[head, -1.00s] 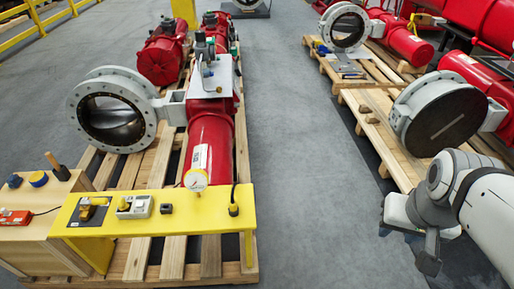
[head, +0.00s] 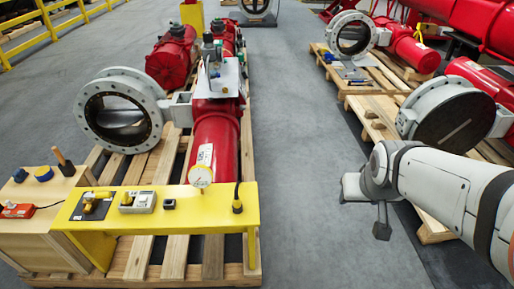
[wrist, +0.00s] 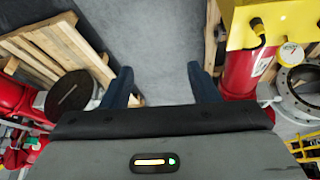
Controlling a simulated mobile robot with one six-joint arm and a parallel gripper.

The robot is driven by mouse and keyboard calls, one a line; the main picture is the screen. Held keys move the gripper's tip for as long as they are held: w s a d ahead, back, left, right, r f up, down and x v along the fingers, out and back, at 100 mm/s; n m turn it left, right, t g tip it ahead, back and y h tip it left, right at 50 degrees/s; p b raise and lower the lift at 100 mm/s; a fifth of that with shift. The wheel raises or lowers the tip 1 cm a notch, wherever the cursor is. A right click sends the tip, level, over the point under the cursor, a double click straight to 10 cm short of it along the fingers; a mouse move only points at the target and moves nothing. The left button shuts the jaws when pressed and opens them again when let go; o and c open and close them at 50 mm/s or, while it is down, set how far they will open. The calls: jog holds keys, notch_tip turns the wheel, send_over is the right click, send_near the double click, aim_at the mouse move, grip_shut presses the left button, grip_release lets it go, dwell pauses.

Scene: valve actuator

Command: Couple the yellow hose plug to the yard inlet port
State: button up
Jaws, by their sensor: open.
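The yellow hose plug (head: 237,206), a small yellow-and-black fitting with a black cable, stands upright at the right end of the yellow bench (head: 215,213). It also shows at the upper right of the wrist view (wrist: 256,24). I cannot tell for certain which fitting is the yard inlet port; a yellow fitting on a black plate (head: 92,205), a grey box (head: 137,202) and a small black socket (head: 169,204) sit left of the plug. My gripper (head: 366,207) is open and empty, right of the bench and clear of it. Its two fingers show apart in the wrist view (wrist: 160,84).
A red actuator (head: 215,145) with a grey valve ring (head: 82,128) lies on a pallet behind the bench. A wooden box (head: 35,235) stands at the left. Another pallet (head: 437,228) is at the right. Grey floor (head: 300,130) between is clear.

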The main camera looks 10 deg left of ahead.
jog(key=w+a+f+n+t+y+b, duration=0.1)
jog(key=w+a+f+t+b, duration=0.2)
jog(key=w+f, duration=0.35)
jog(key=w+a+f+n+t+y+b, duration=0.1)
jog(key=w+a+f+n+b, duration=0.15)
jog(key=w+f+b, duration=0.35)
jog(key=n+t+y+b, duration=0.3)
jog(key=n+y+b, duration=0.2)
jog(key=y+b, duration=0.75)
send_near(239, 203)
jog(key=shift+h, duration=0.65)
jog(key=w+a+b, duration=0.1)
jog(key=w+a+r, duration=0.1)
jog(key=w, duration=0.1)
jog(key=shift+w+r+b, duration=0.1)
jog(key=shift+w+b, duration=0.05)
jog(key=shift+b, duration=0.25)
jog(key=shift+a, duration=0.3)
jog(key=shift+y, duration=0.4)
jog(key=x, duration=0.2)
jog(key=b+x, duration=0.1)
jog(key=x, duration=0.1)
jog(key=f+b+x, duration=0.1)
jog(key=x, duration=0.1)
jog(key=shift+a+f, duration=0.1)
jog(key=shift+a, duration=0.55)
jog(key=shift+w+a, duration=0.15)
jog(key=shift+a, duration=0.1)
jog(key=c, duration=1.1)
